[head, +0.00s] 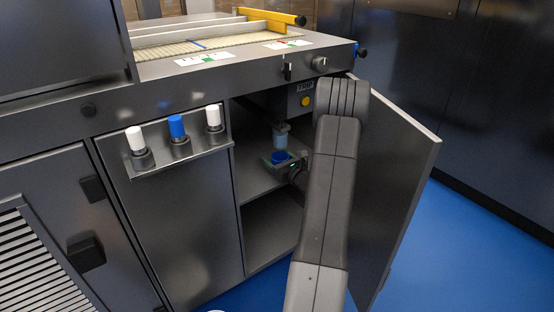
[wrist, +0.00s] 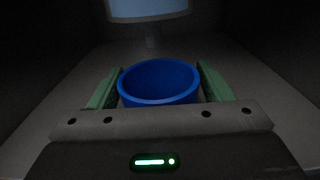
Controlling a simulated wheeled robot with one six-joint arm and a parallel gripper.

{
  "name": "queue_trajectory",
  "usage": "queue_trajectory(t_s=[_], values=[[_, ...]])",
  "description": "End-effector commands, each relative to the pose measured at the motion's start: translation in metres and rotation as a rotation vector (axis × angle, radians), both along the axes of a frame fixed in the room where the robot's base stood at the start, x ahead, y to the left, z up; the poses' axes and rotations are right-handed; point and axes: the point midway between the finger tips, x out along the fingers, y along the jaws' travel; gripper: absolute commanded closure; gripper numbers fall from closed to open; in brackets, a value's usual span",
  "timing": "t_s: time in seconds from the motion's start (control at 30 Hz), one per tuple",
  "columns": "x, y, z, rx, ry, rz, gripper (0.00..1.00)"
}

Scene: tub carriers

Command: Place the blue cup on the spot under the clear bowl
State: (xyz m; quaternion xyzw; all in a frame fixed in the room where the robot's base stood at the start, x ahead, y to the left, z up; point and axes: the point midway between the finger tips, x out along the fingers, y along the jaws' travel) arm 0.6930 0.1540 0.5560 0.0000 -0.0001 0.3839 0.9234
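The blue cup (wrist: 158,98) sits between the green-padded fingers of my gripper (wrist: 159,70), with both pads against its sides. Its open rim faces up and it looks upright. In the head view, the blue cup (head: 281,157) shows inside the open cabinet, low in front of and below the clear bowl (head: 281,138). The clear bowl (wrist: 148,9) also shows at the top of the wrist view, beyond the cup, partly cut off. The spot under the bowl cannot be made out. I cannot tell whether the cup touches the shelf.
The cabinet door (head: 400,170) stands open to the right of my arm. A shelf (head: 258,183) lies beneath the cup, with dark walls close on both sides. A ledge (head: 190,158) with two white-topped and one blue-topped pieces is outside on the left.

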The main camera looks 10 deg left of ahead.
Motion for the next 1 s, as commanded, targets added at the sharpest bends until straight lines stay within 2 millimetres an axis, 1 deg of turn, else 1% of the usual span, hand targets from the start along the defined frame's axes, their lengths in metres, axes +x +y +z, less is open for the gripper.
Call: queue_trajectory(t_s=[0.27, 0.37, 0.47, 0.7, 0.83, 1.0], values=[[0.000, 0.000, 0.001, 0.000, 0.000, 0.000, 0.24], [0.000, 0.000, 0.005, 0.000, 0.000, 0.000, 0.24], [-0.009, -0.011, 0.002, 0.000, 0.001, -0.003, 0.24], [-0.038, -0.040, 0.003, 0.000, 0.000, -0.003, 0.24], [-0.049, -0.050, 0.003, 0.000, 0.000, -0.002, 0.24], [-0.053, -0.053, 0.003, 0.001, 0.001, 0.000, 0.24]])
